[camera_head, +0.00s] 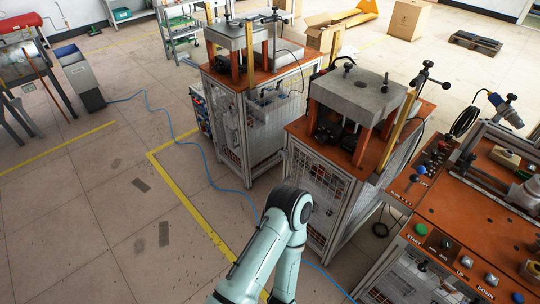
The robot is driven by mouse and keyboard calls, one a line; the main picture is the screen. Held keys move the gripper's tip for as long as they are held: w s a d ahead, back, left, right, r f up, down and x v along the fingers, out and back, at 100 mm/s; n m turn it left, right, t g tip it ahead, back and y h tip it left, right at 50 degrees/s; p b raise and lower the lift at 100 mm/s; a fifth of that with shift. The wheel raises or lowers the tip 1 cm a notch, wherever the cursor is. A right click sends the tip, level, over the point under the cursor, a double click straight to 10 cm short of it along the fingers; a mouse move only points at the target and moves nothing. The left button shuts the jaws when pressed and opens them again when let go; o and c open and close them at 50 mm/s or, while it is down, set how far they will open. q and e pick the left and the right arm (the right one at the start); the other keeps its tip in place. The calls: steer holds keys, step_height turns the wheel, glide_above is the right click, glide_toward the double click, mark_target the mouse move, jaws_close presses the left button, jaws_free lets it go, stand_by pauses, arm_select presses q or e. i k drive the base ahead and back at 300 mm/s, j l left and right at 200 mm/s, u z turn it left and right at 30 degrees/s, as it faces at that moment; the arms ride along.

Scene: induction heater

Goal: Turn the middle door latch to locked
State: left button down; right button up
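The middle machine has an orange top (300,128) and a wire-mesh door (318,180) on its front in a grey metal frame. I cannot make out a latch on this door; it is too small to tell or hidden behind my arm. One of my pale green arms rises from the bottom centre, its dark joint in front of the lower left part of this machine. No gripper shows, so I cannot tell whether either is open or shut.
A similar machine (245,130) stands behind to the left. An orange control bench (470,225) with buttons is at the right. A blue cable (205,160) and a yellow floor line (190,200) cross the floor. The floor at the left is mostly clear.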

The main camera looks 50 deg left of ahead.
mark_target(282, 154)
steer(key=u, duration=1.6)
